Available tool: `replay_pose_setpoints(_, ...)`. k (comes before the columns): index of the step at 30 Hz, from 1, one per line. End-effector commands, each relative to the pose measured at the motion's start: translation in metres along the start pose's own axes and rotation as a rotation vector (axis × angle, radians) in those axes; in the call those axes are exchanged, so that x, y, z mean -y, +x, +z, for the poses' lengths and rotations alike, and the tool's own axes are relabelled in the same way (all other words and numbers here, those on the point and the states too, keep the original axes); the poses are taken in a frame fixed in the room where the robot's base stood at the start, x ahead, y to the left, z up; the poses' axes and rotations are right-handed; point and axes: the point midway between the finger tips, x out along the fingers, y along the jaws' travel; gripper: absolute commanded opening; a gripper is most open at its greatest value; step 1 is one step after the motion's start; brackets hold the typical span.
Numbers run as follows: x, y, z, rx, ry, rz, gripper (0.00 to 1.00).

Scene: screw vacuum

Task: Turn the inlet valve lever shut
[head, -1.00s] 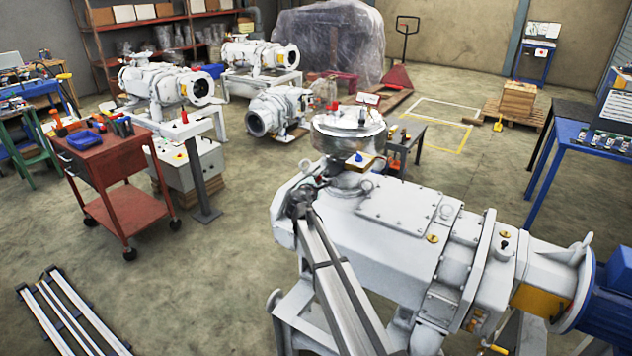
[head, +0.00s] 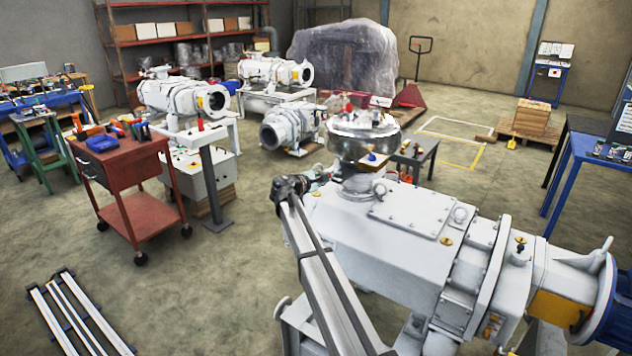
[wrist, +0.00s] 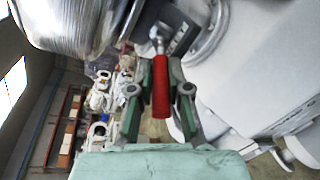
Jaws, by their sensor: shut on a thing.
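The red lever handle (wrist: 160,88) stands upright in the wrist view, with a metal joint at its upper end. My gripper (wrist: 161,72) is shut on it, one greenish-grey finger on each side. In the head view the lever and the fingers cannot be made out clearly behind my arm and the pump. The large white pump (head: 400,245) fills the lower right there, with a shiny steel round vessel (head: 363,140) on its inlet. The vessel's ribbed side (wrist: 75,22) is close by at the upper left of the wrist view.
A red tool cart (head: 120,165) stands left of the pump. Smaller white pumps (head: 185,98) and shelves (head: 180,38) are behind. A blue table (head: 590,150) stands at the right. Long metal profiles (head: 75,315) lie at the front left. The floor between cart and pump is open.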

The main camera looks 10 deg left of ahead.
Motion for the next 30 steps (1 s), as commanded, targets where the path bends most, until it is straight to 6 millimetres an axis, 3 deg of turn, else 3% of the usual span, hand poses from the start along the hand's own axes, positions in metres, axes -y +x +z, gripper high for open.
replay_pose_setpoints(2, -0.001, 0.0, 0.0, -0.001, 0.0, 0.002, 0.0)
replay_pose_setpoints(3, -0.001, 0.0, 0.0, -0.001, 0.0, 0.003, 0.27)
replay_pose_setpoints(4, -0.001, 0.0, 0.0, -0.001, 0.0, 0.003, 0.38)
replay_pose_setpoints(5, -0.001, 0.0, 0.0, -0.001, 0.0, 0.003, 0.42)
replay_pose_setpoints(17, 0.0, -0.006, 0.0, -0.002, -0.001, 0.002, 0.42)
replay_pose_setpoints(23, 0.001, -0.033, 0.001, -0.003, -0.001, 0.003, 0.42)
replay_pose_setpoints(30, 0.0, -0.08, 0.001, -0.003, -0.001, 0.003, 0.42)
